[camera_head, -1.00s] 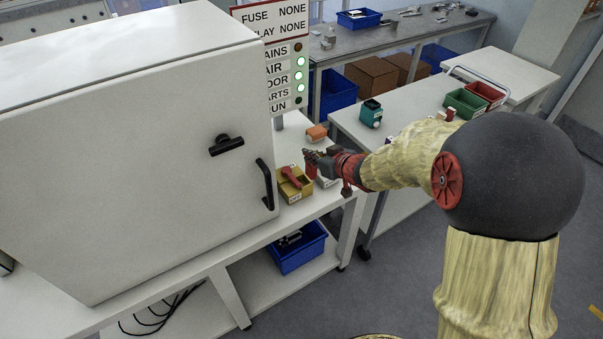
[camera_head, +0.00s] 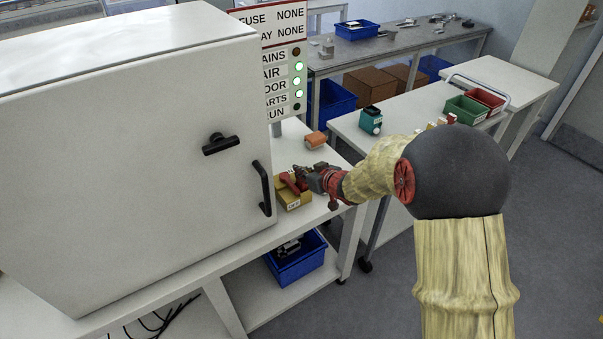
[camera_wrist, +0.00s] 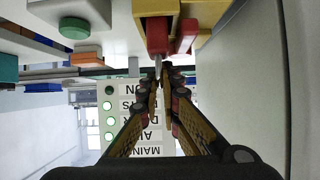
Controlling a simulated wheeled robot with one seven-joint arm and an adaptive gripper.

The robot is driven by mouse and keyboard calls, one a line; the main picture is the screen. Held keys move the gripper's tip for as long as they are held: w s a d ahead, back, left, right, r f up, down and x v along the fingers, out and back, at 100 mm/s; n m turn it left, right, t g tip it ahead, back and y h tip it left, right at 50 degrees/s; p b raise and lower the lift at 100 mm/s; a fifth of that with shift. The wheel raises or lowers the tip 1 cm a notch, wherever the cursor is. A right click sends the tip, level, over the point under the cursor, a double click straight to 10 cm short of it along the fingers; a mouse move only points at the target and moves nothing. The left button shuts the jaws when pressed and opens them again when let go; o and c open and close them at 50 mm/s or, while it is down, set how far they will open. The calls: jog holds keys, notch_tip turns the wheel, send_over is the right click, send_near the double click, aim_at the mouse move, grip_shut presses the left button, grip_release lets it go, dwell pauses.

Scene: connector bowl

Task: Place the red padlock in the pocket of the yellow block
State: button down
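The yellow block (camera_head: 294,200) sits on the white bench beside the large cabinet, with a red handle-like piece (camera_head: 289,182) on its top. In the wrist view the yellow block (camera_wrist: 180,10) is at the top edge. The red padlock (camera_wrist: 157,36) is in front of it, with its grey shackle toward my fingertips. My gripper (camera_wrist: 158,76) has its fingertips nearly together on the shackle. In the head view my gripper (camera_head: 305,173) is at the block's upper right. The padlock is small there, and whether it is inside the pocket cannot be told.
The white cabinet (camera_head: 130,170) with a black handle (camera_head: 262,188) stands close to the left of the block. An orange item (camera_head: 315,139) lies behind on the bench. A sign panel (camera_head: 284,75) rises behind. A blue bin (camera_head: 297,258) is on the shelf below.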

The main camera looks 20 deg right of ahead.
jog(key=shift+f, duration=0.15)
jog(key=c, duration=2)
grip_release()
jog(key=shift+c, duration=0.2)
